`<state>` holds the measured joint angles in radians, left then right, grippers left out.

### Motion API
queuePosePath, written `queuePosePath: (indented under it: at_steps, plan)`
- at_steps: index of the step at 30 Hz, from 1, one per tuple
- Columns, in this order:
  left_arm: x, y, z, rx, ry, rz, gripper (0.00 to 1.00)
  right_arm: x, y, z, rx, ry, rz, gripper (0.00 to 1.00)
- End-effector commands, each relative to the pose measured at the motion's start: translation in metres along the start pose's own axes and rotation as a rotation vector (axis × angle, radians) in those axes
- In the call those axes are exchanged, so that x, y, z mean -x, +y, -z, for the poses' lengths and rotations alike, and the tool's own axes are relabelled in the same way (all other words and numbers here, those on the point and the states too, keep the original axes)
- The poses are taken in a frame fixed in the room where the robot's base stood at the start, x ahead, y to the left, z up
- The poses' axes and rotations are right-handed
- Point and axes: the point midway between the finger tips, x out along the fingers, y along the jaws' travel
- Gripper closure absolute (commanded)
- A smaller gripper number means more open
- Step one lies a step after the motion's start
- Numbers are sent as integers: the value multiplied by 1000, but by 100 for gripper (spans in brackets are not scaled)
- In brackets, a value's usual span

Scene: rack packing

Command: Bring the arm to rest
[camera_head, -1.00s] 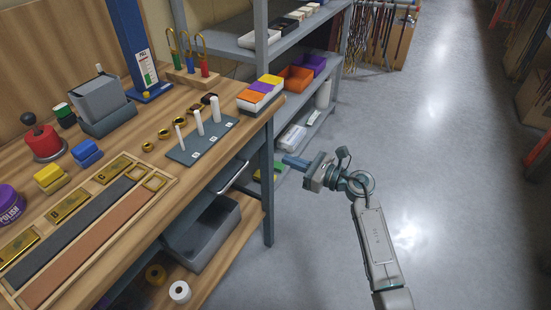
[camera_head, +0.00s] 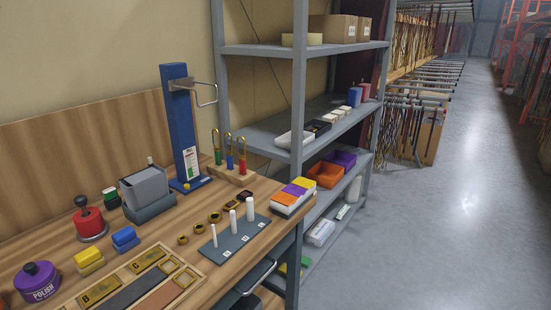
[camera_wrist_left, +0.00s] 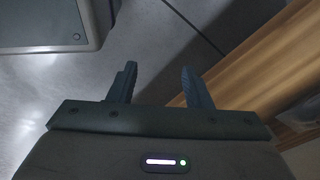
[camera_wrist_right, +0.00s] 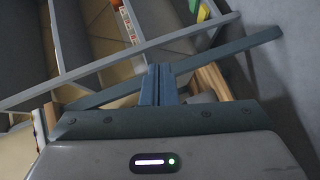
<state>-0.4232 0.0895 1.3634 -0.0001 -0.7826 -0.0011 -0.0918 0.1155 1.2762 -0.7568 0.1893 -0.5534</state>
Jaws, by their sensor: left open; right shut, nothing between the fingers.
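My left gripper (camera_wrist_left: 158,84) shows in the left wrist view with its two fingers apart and nothing between them. Grey floor lies behind it, with a wooden edge to its right. My right gripper (camera_wrist_right: 159,85) shows in the right wrist view with its fingers together and empty. Grey shelf frame bars (camera_wrist_right: 110,62) show beyond it; I cannot tell how far off they are. Neither arm shows in the head view now.
The wooden workbench (camera_head: 215,272) holds a peg board (camera_head: 228,246), a blue post (camera_head: 180,130), tins and blocks. A grey shelf rack (camera_head: 300,150) stands beside it with bins and boxes. The floor (camera_head: 450,220) on the right is clear.

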Motion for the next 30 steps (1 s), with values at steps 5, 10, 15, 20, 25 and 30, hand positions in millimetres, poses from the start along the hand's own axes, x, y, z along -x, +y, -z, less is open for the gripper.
queuePosePath:
  at_steps: [5,10,15,20,25,30]
  plan:
    - [-17,0,-24,3,-15,-1,55,69,-117,-39,-419,-266,251,100]
    - [-30,0,-47,5,-24,-2,55,154,-214,-56,-753,-542,449,100]
    - [-40,0,-66,7,-32,-2,55,246,-289,-55,-1018,-817,605,100]
    - [-45,0,-79,8,-35,-3,55,306,-326,-47,-1165,-998,690,100]
    - [-47,0,-84,9,-37,-3,55,330,-340,-43,-1218,-1072,720,100]
    - [-47,0,-84,9,-37,-3,55,330,-340,-43,-1218,-1072,720,100]
